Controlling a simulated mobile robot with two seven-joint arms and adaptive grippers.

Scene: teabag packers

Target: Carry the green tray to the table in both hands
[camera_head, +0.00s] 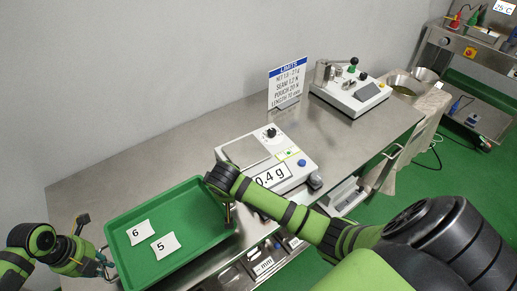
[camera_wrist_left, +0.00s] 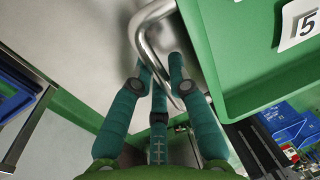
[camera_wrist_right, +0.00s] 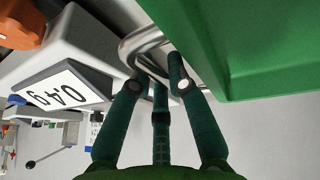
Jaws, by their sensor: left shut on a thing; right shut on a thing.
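The green tray (camera_head: 195,205) is at the front left of the steel table (camera_head: 165,175), over its left part and front edge. I cannot tell whether it touches the table. Two white pouches lie in it, marked 6 (camera_head: 139,232) and 5 (camera_head: 165,245). My left gripper (camera_head: 102,262) is shut on the metal handle at the tray's left end; the handle shows in the left wrist view (camera_wrist_left: 147,32). My right gripper (camera_head: 229,207) is shut on the handle at the right end, seen in the right wrist view (camera_wrist_right: 135,45).
A scale (camera_head: 240,150) reading 0.4 g stands just right of the tray. Behind are a limits sign (camera_head: 287,85) and a sealing machine (camera_head: 350,90). Drawers or bins (camera_head: 265,265) sit below the table's front edge. Bare tabletop lies behind the tray.

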